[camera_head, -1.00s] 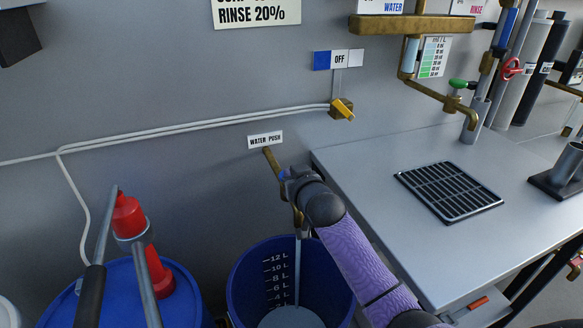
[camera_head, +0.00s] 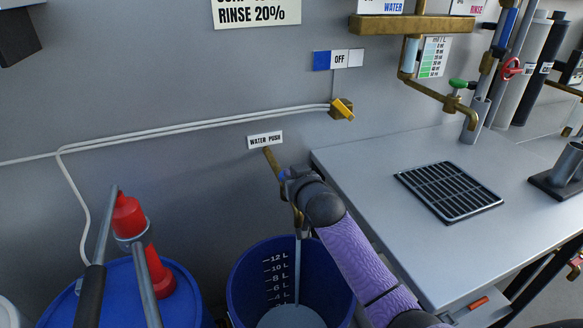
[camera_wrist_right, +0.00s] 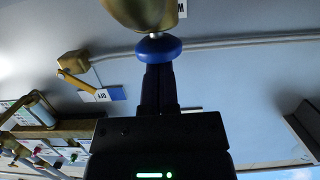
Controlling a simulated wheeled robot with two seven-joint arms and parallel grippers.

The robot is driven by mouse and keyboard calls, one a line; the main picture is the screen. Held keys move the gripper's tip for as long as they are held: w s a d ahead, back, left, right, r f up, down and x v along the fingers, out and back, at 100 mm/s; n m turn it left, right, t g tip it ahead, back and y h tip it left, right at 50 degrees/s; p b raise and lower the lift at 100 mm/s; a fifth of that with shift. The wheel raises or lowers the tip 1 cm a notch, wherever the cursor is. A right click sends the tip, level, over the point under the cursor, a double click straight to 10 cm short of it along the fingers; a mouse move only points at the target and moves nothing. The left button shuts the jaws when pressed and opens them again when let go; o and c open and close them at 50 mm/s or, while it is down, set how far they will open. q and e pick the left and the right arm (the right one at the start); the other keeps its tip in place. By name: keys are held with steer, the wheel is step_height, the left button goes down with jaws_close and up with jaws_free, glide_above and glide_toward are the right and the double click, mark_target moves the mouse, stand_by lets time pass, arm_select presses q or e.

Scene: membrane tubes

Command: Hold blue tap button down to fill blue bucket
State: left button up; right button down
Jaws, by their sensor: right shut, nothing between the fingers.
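The blue tap button (camera_wrist_right: 158,48) sits on the end of the brass tap in the right wrist view. Just a bit of blue shows in the head view, beside my gripper. My right gripper (camera_wrist_right: 159,70) is shut and empty, its fingertips against the button. In the head view my right gripper (camera_head: 287,176) covers part of the brass tap (camera_head: 271,158) under the "WATER PUSH" label. A thin stream of water (camera_head: 298,262) falls from the tap into the blue bucket (camera_head: 243,285). Water (camera_head: 290,318) lies in the bucket, near the lower marks of its white litre scale. My left gripper is out of view.
A blue drum (camera_head: 182,298) with a red pump (camera_head: 128,217) stands left of the bucket. A grey bench (camera_head: 370,150) with a black drain grate (camera_head: 448,190) is at the right. A yellow-handled valve (camera_head: 343,108) is on the wall above.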

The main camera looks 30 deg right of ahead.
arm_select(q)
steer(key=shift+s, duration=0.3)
arm_select(e)
steer(key=shift+f, duration=0.15)
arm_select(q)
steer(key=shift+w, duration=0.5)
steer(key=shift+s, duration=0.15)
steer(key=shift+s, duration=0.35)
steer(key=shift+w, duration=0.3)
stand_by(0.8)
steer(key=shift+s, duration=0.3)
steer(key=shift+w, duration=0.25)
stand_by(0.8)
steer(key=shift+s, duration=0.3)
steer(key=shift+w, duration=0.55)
